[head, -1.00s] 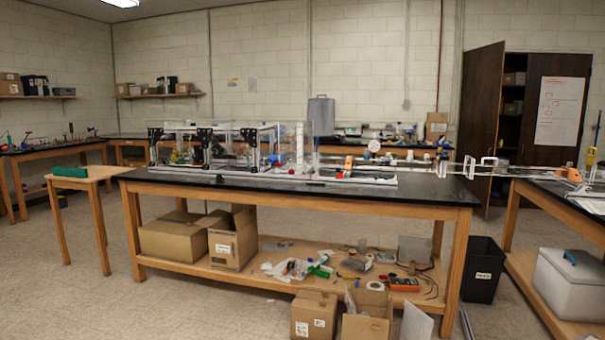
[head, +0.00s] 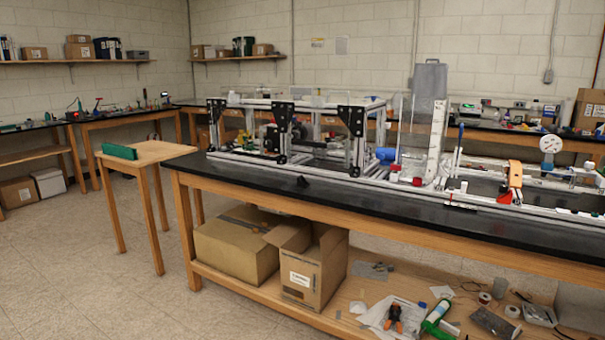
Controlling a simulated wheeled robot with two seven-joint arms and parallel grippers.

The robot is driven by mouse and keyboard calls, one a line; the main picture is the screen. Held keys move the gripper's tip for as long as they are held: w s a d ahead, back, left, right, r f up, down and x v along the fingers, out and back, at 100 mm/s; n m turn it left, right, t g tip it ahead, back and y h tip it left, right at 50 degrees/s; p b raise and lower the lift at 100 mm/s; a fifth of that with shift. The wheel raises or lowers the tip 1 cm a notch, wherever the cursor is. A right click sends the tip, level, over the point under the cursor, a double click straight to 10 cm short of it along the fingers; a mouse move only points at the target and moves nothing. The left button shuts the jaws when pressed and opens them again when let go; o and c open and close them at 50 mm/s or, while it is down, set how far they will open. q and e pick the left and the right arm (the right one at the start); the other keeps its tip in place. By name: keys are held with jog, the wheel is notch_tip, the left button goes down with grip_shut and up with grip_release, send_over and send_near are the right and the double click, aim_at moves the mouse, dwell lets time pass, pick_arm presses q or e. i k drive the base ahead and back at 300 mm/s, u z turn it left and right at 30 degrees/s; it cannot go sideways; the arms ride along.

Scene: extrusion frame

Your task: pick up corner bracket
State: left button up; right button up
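A small black piece (head: 303,181), which looks like the corner bracket, lies on the black bench top near its front edge, in front of the extrusion frame. It is small in view and its exact shape is hard to tell. The aluminium extrusion frame (head: 322,165) stands on the bench behind it. Black corner plates (head: 351,120) are fixed on the frame's upright posts. Neither of my grippers shows in the head view.
The long bench (head: 400,215) has a clear strip along its front edge. A small wooden table (head: 150,152) with a green block (head: 119,151) stands to the left. Cardboard boxes (head: 236,245) sit on the bench's lower shelf. The floor in front at left is open.

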aim_at(301, 183)
jog(key=u, duration=0.65)
jog(key=i, duration=1.75)
jog(key=u, duration=0.4)
